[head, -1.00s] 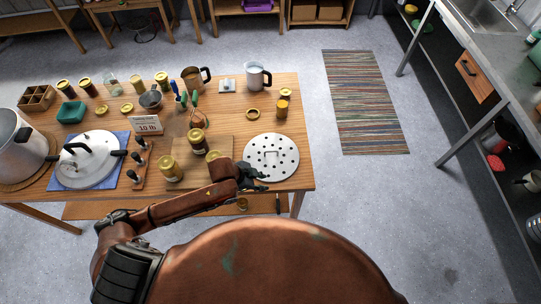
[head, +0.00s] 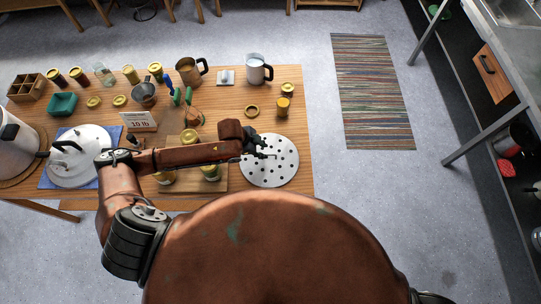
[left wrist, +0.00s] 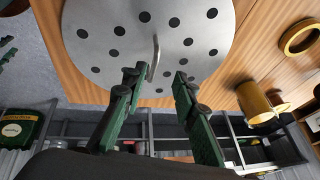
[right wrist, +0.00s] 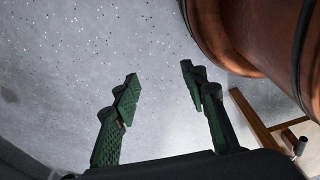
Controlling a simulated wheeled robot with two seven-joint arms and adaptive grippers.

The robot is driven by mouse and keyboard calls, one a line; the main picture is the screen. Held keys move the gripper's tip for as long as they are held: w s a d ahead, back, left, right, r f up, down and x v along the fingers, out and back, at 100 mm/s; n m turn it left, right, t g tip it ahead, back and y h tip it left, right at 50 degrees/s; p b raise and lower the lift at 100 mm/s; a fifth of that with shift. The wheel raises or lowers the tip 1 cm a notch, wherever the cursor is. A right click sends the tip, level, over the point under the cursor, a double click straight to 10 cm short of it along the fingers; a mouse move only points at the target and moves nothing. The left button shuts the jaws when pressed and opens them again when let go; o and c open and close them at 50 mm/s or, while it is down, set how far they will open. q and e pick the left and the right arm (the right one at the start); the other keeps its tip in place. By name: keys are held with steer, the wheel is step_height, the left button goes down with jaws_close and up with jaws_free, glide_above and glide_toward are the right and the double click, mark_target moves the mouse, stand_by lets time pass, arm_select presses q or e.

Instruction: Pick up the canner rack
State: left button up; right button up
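The canner rack is a round silver plate with dark holes (head: 281,172), lying flat at the right front of the wooden table. It also fills the top of the left wrist view (left wrist: 105,40), where its small wire handle (left wrist: 153,58) stands up near the middle. My left gripper (head: 262,150) is over the rack. In the left wrist view its two green fingers (left wrist: 158,82) are open, with the handle in line with the gap; I cannot tell whether they touch it. My right gripper (right wrist: 158,85) is open and empty over the grey floor.
A yellow jar (head: 283,106), a gold ring (head: 251,111) and a metal pitcher (head: 258,69) stand behind the rack. Jars on a wooden board (head: 218,184) are left of it, partly under my left arm. A pot lid (head: 75,165) lies farther left.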

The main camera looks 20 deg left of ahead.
arm_select(q)
steer(key=f, duration=0.1)
steer(key=d+f, duration=0.1)
steer(key=shift+f, duration=0.35)
steer(key=shift+p+x, duration=0.3)
steer(key=shift+x, duration=0.8)
steer(key=shift+d+f, duration=0.15)
steer(key=shift+f, duration=0.1)
jaws_close()
arm_select(e)
steer(key=shift+s+r, duration=0.25)
steer(key=shift+s, duration=0.65)
arm_select(q)
steer(key=shift+w, duration=0.1)
arm_select(e)
steer(key=shift+w+d, duration=0.1)
steer(key=shift+w, duration=0.1)
